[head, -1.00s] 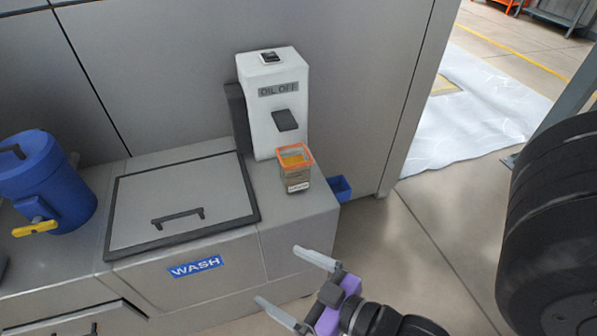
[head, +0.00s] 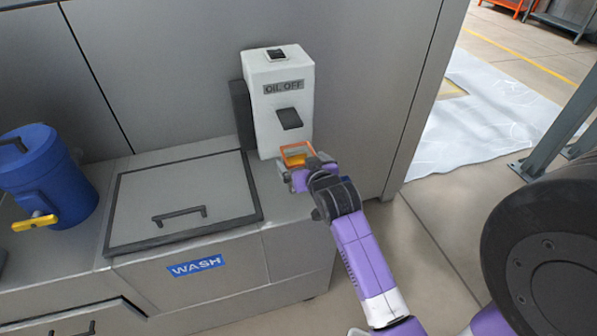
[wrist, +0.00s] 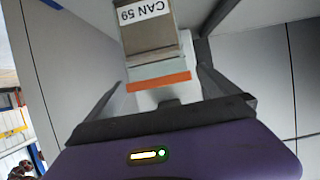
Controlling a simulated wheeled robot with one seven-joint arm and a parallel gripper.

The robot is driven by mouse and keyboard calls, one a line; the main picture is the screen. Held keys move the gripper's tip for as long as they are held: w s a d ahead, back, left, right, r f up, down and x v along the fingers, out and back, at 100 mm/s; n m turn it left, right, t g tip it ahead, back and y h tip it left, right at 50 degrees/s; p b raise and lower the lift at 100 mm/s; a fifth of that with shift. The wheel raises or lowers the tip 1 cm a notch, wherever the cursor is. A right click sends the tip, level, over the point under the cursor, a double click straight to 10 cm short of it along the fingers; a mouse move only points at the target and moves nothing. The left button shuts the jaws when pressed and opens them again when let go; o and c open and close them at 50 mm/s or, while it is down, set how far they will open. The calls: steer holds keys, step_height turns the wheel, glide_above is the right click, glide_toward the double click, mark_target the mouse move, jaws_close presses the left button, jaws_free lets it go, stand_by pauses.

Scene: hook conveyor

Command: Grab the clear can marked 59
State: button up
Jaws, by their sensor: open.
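The clear can (head: 297,153) has an orange rim and amber contents. It stands on the counter just in front of the white dispenser, its lower part hidden by my gripper. In the wrist view the can (wrist: 150,38) shows upside down with a white label reading CAN 59. My gripper (head: 299,178) is at the can on its near side. In the wrist view the open fingers (wrist: 160,78) spread to either side of the can's line. I cannot tell whether they touch it.
The white dispenser (head: 280,105) marked OIL OFF stands behind the can. A lidded WASH unit (head: 195,235) is to the left, with a blue drum (head: 45,180) with a yellow tap farther left. A large black wheel-like shape fills the lower right.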

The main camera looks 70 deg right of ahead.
mark_target(295, 152)
steer(key=p+x, duration=0.1)
steer(key=x, duration=0.6)
steer(key=shift+w+d+f, duration=0.1)
steer(key=shift+d, duration=0.05)
steer(key=c, duration=2.1)
